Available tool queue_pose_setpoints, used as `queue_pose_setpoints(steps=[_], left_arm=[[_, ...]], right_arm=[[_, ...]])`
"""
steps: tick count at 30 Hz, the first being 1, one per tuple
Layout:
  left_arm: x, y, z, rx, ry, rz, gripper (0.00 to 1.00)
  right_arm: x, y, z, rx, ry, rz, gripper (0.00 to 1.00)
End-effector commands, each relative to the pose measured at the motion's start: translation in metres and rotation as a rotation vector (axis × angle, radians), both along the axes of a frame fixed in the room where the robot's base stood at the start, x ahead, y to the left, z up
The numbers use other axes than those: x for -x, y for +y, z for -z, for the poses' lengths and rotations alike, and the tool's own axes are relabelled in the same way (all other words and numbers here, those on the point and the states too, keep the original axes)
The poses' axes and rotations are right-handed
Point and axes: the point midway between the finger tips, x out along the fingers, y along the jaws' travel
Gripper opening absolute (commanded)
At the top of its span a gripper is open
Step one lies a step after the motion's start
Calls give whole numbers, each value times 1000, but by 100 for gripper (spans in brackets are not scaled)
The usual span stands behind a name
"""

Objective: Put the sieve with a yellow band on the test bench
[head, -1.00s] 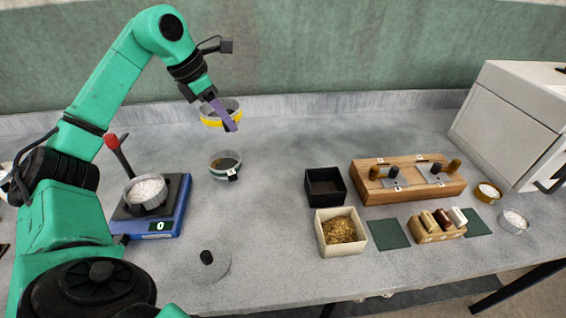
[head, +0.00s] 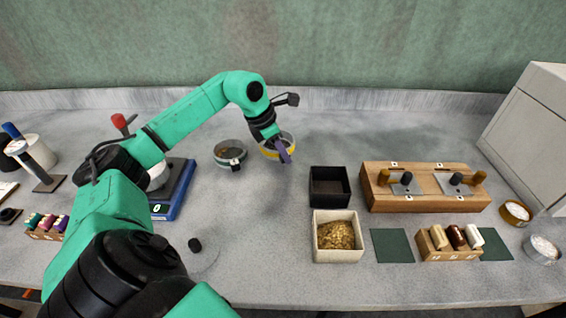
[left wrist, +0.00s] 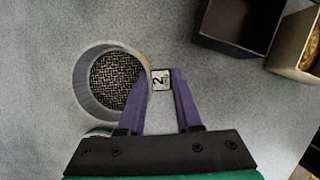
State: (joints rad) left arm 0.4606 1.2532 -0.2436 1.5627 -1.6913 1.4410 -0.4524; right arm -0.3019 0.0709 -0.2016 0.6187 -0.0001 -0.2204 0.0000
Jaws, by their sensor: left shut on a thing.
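The sieve with a yellow band (head: 268,153) is in the middle of the head view, right of a grey sieve with a green band. My left gripper (head: 286,157) is at its right side. In the left wrist view the sieve (left wrist: 84,91) shows its dark mesh from above, and a tag marked 2 (left wrist: 161,80) sits at its rim between my purple fingertips (left wrist: 160,74). The gripper is shut on the sieve at this tag. The grey bench top (head: 265,215) lies below; I cannot tell whether the sieve touches it. My right gripper is not in view.
The green-banded sieve (head: 229,154) stands close to the left. A black box (head: 329,201) and a box of grain (head: 338,258) stand to the right, with a wooden block with knobs (head: 425,203) beyond. A blue scale (head: 178,190) stands left.

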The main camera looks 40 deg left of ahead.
Motion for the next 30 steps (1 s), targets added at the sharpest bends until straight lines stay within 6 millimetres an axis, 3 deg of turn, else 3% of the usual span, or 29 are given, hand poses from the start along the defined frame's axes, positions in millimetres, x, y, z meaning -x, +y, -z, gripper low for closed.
queue_pose_setpoints(steps=[6, 15, 16, 18, 30], left_arm=[[1, 0, 35, 1, 2, -1, 0], [0, 0, 39, 0, 0, 0, 0], [0, 0, 39, 0, 1, 0, 37], [0, 0, 38, 0, 1, 0, 63], [1, 1, 33, -1, 1, -1, 63]], right_arm=[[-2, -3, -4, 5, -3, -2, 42], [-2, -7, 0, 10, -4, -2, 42], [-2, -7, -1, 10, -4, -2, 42], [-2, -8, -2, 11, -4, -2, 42], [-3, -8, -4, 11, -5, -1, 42]])
